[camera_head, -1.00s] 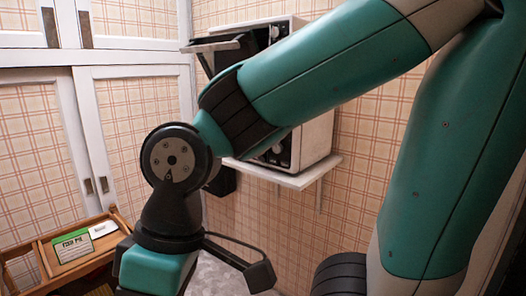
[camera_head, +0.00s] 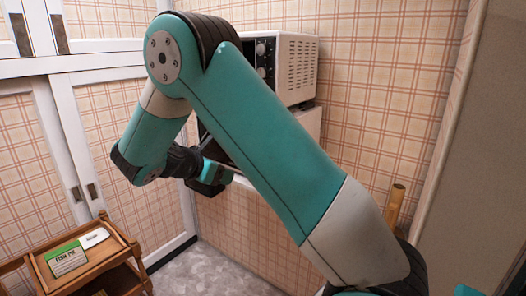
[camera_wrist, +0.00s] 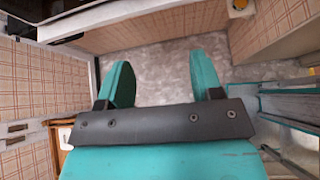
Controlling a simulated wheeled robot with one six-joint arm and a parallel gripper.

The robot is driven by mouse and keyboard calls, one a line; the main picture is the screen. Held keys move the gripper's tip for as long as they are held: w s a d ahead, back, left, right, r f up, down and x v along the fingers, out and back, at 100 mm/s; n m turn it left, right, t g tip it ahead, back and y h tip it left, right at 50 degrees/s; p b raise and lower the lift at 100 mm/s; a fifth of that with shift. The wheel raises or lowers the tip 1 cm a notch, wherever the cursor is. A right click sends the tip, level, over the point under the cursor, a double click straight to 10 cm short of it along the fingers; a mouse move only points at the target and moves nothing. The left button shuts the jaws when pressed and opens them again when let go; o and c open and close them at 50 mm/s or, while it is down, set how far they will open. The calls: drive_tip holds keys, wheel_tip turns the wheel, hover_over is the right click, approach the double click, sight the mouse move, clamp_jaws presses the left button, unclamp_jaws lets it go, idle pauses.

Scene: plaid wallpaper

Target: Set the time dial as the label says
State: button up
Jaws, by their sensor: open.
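A white upper oven (camera_head: 298,68) with dark round dials (camera_head: 262,60) on its black panel stands against the back wall in the head view. A second white appliance (camera_head: 309,121) is below it, mostly hidden by my arm. Dial markings are too small to read. A green and white box reading "FISH PIE" (camera_head: 68,259) and a small white card (camera_head: 93,238) lie on the wooden cart (camera_head: 118,255). The card's text is unreadable. My gripper's two teal fingers (camera_wrist: 160,60) are apart and empty in the wrist view; in the head view the wrist is left of the lower appliance.
White-framed plaid cupboard doors (camera_head: 125,130) line the left wall. The grey floor (camera_head: 208,268) between cart and wall is clear. A wooden post (camera_head: 395,205) stands at the right, near a pale panel edge. The wrist view looks at floor and plaid walls.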

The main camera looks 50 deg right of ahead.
drive_tip(key=d+f+n+h+p, duration=0.1)
drive_tip(key=d+f+p, duration=0.1)
drive_tip(key=d, duration=0.7)
drive_tip(key=d+f+n+g+h+p, duration=0.1)
drive_tip(key=d+f+p, duration=0.1)
drive_tip(key=d, duration=0.7)
drive_tip(key=shift+d+f+p, duration=0.3)
drive_tip(key=shift+p, duration=0.4)
drive_tip(key=c, duration=0.9)
